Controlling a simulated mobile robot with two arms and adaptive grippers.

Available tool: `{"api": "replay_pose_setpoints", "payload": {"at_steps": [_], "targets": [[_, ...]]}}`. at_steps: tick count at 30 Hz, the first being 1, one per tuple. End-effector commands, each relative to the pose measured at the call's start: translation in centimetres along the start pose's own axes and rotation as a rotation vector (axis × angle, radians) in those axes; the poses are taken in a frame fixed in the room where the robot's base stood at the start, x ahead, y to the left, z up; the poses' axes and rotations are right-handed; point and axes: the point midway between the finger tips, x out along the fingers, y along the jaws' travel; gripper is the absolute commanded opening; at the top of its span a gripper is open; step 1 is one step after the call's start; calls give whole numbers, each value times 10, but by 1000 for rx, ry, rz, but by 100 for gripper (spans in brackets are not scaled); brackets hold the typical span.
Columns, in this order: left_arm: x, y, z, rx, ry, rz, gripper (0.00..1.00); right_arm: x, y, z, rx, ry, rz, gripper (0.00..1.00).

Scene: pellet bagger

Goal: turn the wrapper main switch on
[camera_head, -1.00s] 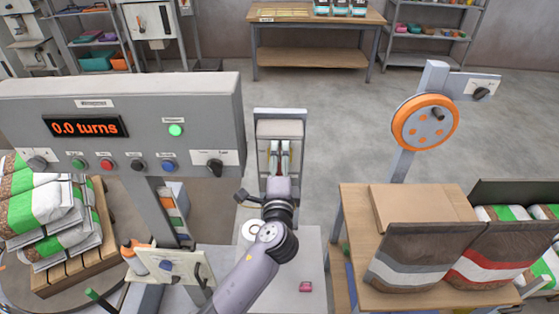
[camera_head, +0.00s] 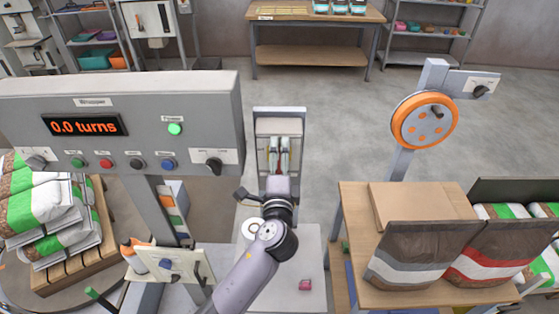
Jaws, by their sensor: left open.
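The grey wrapper panel (camera_head: 150,95) stands at the left, its display (camera_head: 85,125) reading "0.0 turns". A green lamp (camera_head: 175,129) on it looks lit. A dark rotary knob (camera_head: 213,166) on a white plate is at its lower right. Another knob (camera_head: 38,157) is at its lower left. The plate labels are too small to read, so I cannot tell which knob is the main switch. My right gripper is out of view.
Several push buttons (camera_head: 121,164) line the panel's lower edge. A wooden table (camera_head: 435,297) with bags is at the right, beside a post with an orange wheel (camera_head: 424,119). Open floor lies beyond.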

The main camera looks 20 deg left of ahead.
Motion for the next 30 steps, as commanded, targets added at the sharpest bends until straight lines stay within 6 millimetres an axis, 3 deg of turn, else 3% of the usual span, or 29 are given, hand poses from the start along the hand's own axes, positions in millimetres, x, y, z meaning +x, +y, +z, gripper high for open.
{"api": "replay_pose_setpoints", "payload": {"at_steps": [5, 19, 24, 30], "targets": [[-14, 1, -1, 0, 1, 2, 90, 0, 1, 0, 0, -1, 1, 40], [-104, 2, 0, 0, 1, 3, 90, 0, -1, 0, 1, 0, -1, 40], [-118, 1, 0, 0, 0, 1, 90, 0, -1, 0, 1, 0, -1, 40], [-120, 0, 0, 0, 0, 0, 90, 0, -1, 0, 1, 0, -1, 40]]}}
